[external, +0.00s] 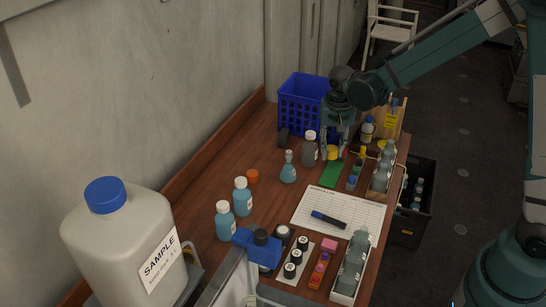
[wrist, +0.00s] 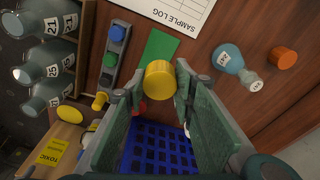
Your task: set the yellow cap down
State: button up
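The yellow cap (external: 333,153) is between the fingertips of my gripper (external: 335,155) in the external view. In the wrist view the cap (wrist: 160,82) shows as a short cylinder, with one finger of my gripper (wrist: 158,95) on each side. The fingers appear closed on it. It appears close to the near end of the green card (wrist: 159,47), which also shows in the external view (external: 332,175). I cannot tell how far the cap is above the table. My fingers hide part of the surface around it.
A blue crate (external: 300,104) stands behind my gripper. A rack of bottles (external: 381,181) is at right. The sample log (external: 310,207) lies in front. Bare wood shows around the flask.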

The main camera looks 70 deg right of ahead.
jog(key=shift+r, duration=1.95)
jog(key=w, duration=0.3)
send_over(264, 164)
jog(key=shift+a+f, duration=0.15)
jog(key=shift+f, duration=1.25)
jog(key=shift+a+f, duration=0.1)
jog(key=shift+f, duration=1.25)
jog(key=shift+f, duration=3.15)
jog(key=shift+f, duration=0.1)
jog(key=shift+f, duration=1.75)
jog(key=shift+f, duration=0.15)
